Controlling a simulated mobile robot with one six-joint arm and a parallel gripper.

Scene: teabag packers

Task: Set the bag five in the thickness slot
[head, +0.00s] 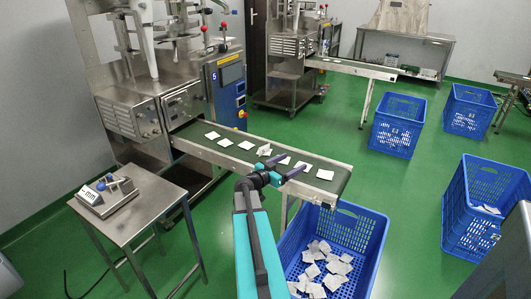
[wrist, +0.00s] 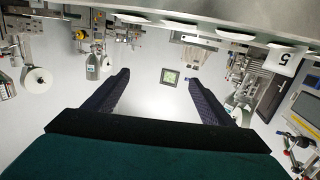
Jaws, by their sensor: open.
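Several white teabags lie in a row on the conveyor belt (head: 275,158) of the machine marked 5 (head: 213,77).
The steel side table (head: 150,200) stands left of the belt. A blue crate (head: 365,235) with loose bags is under the belt's end. More blue crates (head: 398,125) and a second conveyor (head: 350,68) stand behind. Green floor is open between them.

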